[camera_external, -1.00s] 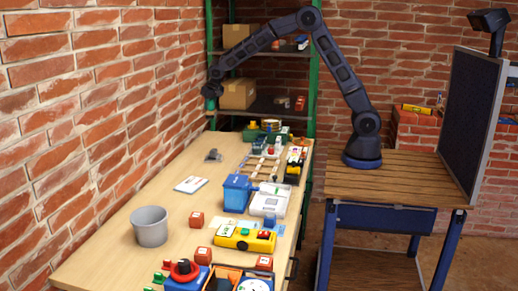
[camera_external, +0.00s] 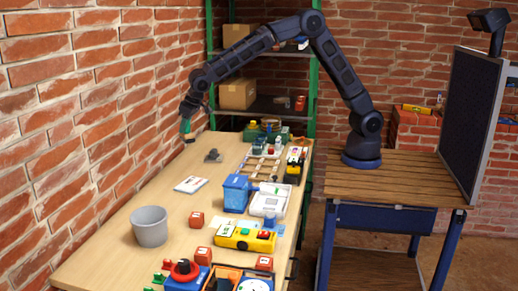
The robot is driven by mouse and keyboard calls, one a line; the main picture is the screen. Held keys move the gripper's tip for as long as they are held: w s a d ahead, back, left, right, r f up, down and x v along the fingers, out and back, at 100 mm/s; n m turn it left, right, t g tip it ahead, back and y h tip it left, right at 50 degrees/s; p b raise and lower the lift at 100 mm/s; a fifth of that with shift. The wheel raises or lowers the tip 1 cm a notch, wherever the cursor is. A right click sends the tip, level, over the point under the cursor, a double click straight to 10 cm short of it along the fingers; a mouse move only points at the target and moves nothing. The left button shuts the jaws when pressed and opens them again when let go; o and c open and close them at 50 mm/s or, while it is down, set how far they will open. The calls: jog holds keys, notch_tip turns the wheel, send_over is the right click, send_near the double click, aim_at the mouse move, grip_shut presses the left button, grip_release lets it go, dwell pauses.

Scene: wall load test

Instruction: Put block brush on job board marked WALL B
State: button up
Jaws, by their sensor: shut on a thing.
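My gripper (camera_external: 187,112) is at the end of the arm, over the far left edge of the workbench near the brick wall. It is shut on a small green thing (camera_external: 186,128) that hangs below it, above the bench top. This may be the block brush, but it is too small to be sure. No label reading WALL B is legible. A slatted wooden piece (camera_external: 258,168) lies at the right of the bench with small items on it; I cannot tell whether it is the job board.
The workbench (camera_external: 120,235) holds a grey bucket (camera_external: 150,228), a blue bin (camera_external: 236,193), a white card (camera_external: 190,185), a small grey item (camera_external: 213,156), a yellow device (camera_external: 245,238) and several red blocks. The bench's left middle is mostly clear. The brick wall (camera_external: 90,110) stands close at left.

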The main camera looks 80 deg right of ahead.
jog(key=shift+s+a+f, duration=0.1)
jog(key=shift+a+f, duration=0.05)
jog(key=shift+a, duration=0.2)
notch_tip(320, 180, down, 20)
jog(key=shift+r, duration=0.2)
jog(key=shift+f, duration=0.1)
jog(key=o, duration=1.1)
jog(key=shift+c, duration=0.2)
jog(key=v, duration=1.2)
